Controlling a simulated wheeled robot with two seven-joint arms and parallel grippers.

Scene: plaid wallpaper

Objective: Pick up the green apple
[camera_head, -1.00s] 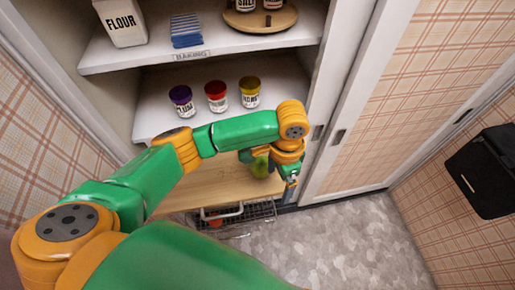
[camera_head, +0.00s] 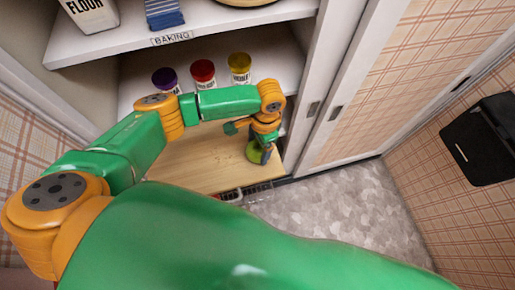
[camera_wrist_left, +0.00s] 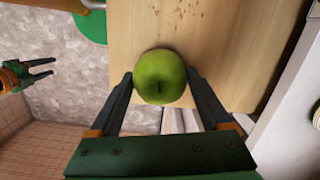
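The green apple (camera_wrist_left: 160,77) sits on the wooden shelf board (camera_wrist_left: 225,50). In the left wrist view it lies between the tips of my left gripper (camera_wrist_left: 160,74), one dark finger on each side. The fingers are apart and very close to its sides; I cannot tell whether they touch it. In the head view the left gripper (camera_head: 266,155) points down at the board's right front corner, partly hiding the apple (camera_head: 253,153). My right gripper (camera_wrist_left: 46,68) shows at the far left of the left wrist view, fingers apart, empty, above the floor.
Several spice jars, including a red-lidded one (camera_head: 203,73), stand on the shelf above. A flour canister (camera_head: 92,14) is higher up. The cabinet's side frame (camera_head: 308,95) is close right of my left arm. A wire basket (camera_head: 232,195) is below the board. The floor at right is clear.

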